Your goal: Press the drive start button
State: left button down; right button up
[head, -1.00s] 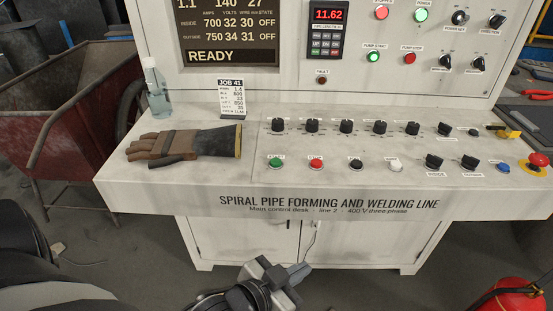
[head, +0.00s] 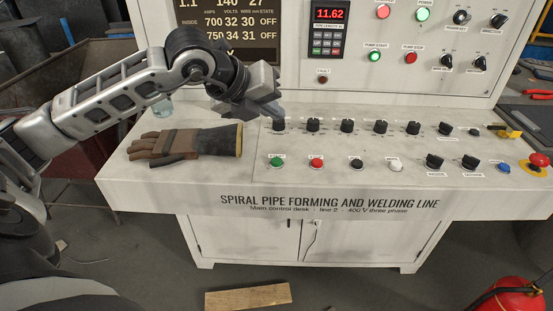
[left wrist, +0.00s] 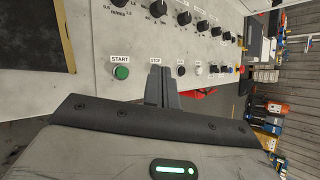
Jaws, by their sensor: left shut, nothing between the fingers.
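The green start button (head: 277,162) sits at the left of the lower row on the control desk (head: 130,183). In the left wrist view the green button (left wrist: 121,72) has a START label above it. My left gripper (head: 279,112) is shut and empty. It is above the desk and appears in front of the leftmost black knob, higher in the picture than the green button. In the left wrist view the shut fingers (left wrist: 160,70) lie right of the green button and cover the spot under the STOP label. My right gripper is not in view.
A red button (head: 316,162) is right of the green one. Black knobs (head: 347,126) line the row behind. A work glove (head: 185,144) lies on the desk's left. A red mushroom button (head: 539,160) is at the far right. The upright panel stands behind.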

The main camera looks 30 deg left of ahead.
aim_at(273, 163)
pick_arm(q)
jog(key=shift+a, duration=0.1)
notch_tip(273, 163, down, 8)
jog(key=b, duration=0.5)
jog(key=shift+f+b, duration=0.25)
jog(key=shift+b, duration=0.1)
jog(key=shift+f, duration=0.1)
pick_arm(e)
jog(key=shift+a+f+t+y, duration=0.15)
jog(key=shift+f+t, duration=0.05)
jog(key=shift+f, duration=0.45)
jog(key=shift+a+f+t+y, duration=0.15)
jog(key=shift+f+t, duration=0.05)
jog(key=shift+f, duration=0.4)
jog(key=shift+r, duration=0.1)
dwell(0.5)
pick_arm(q)
jog(key=shift+f+b, duration=0.45)
jog(key=shift+b, duration=0.45)
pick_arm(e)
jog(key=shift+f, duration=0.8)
